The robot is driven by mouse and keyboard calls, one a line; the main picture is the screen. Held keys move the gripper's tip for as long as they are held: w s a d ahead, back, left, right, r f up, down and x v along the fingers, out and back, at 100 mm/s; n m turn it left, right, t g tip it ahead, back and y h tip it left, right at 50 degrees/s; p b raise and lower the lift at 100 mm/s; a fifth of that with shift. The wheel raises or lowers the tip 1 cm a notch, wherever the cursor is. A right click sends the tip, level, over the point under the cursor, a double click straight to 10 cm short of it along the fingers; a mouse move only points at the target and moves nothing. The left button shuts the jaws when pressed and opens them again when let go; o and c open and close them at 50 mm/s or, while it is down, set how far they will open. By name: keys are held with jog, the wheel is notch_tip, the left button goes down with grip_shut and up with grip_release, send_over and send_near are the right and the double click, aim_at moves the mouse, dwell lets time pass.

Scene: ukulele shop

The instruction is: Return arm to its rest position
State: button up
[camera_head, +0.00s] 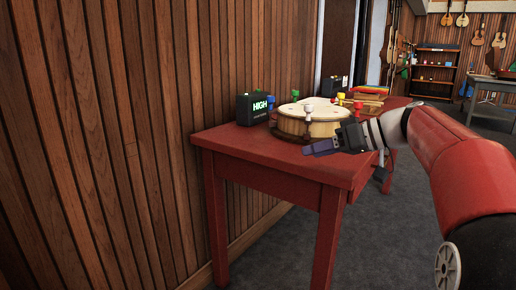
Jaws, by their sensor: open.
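My gripper (322,147) is at the end of my red arm, which reaches in from the right side of the view. The gripper is open and nothing shows between its fingers. It is in front of a round wooden drum-like piece (305,122) and above or beside the near right part of a red table (270,150). Whether it touches either cannot be told. The arm is stretched out toward the table, and the wrist hides part of the table's right side.
On the table are a black box marked HIGH (254,108), coloured pegs around the round piece, and a second dark box (333,87) farther back. A wood-panelled wall (110,130) runs along the left. Grey floor (385,250) is open in front. Shelves (433,72) and hanging ukuleles stand far back.

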jog(key=s+a+f+m+g+h+p, duration=0.1)
jog(key=s+a+f+m+h, duration=0.2)
jog(key=s, duration=0.5)
jog(key=s+f+m+h+p, duration=0.1)
jog(key=s+f+m+h, duration=0.15)
jog(key=s+f, duration=0.45)
jog(key=s+d+f+m+h, duration=0.1)
jog(key=s+d+f+h, duration=0.1)
jog(key=s, duration=0.4)
jog(key=s+d+f+m+t+h+p, duration=0.1)
jog(key=s+d+f+h, duration=0.1)
jog(key=s+f+h, duration=0.2)
jog(key=s+f, duration=0.2)
jog(key=s, duration=0.1)
jog(key=shift+s+d+f, duration=0.15)
jog(key=shift+d+f, duration=0.1)
jog(key=shift+m, duration=0.25)
jog(key=shift+c, duration=0.5)
